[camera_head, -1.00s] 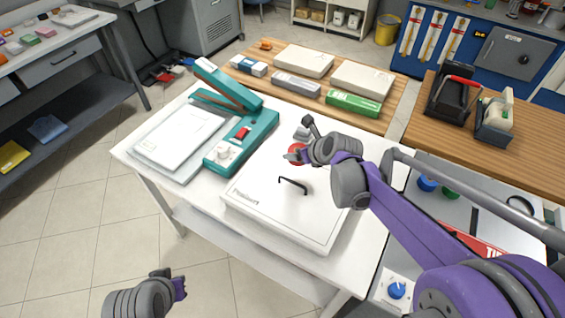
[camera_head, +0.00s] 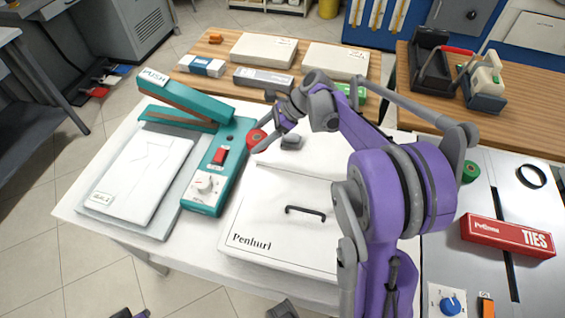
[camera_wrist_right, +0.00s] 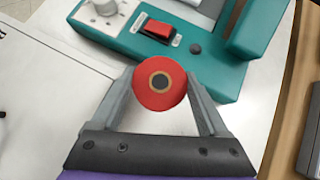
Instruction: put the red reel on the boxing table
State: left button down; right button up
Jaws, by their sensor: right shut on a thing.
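The red reel (camera_head: 256,139) is a small round roll with a dark centre. My right gripper (camera_head: 262,141) is shut on it, and the reel appears just right of the teal sealer. In the right wrist view the reel (camera_wrist_right: 160,103) sits between the two grey fingers, over the white table top. The wooden table (camera_head: 222,50) with several flat boxes lies beyond the sealer; which surface is the boxing table carries no readable label. Only a sliver of my left gripper (camera_head: 140,314) shows at the bottom edge, and its jaws cannot be made out.
The teal sealer (camera_head: 213,180) with its raised arm stands on the white table (camera_head: 75,205). A white lidded case (camera_head: 275,220) lies right of it. Boxes crowd the wooden table, with narrow bare strips between. A red TIES box (camera_head: 507,236) is at right.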

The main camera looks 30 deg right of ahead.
jog(key=shift+w+f+b, duration=0.1)
jog(key=shift+f+b, duration=0.2)
jog(key=shift+f, duration=3.25)
jog(key=shift+f, duration=0.2)
jog(key=o, duration=1.2)
jog(key=shift+o, duration=0.2)
jog(key=shift+r, duration=0.1)
jog(key=shift+r, duration=0.15)
jog(key=v, duration=1.2)
jog(key=shift+p, duration=0.3)
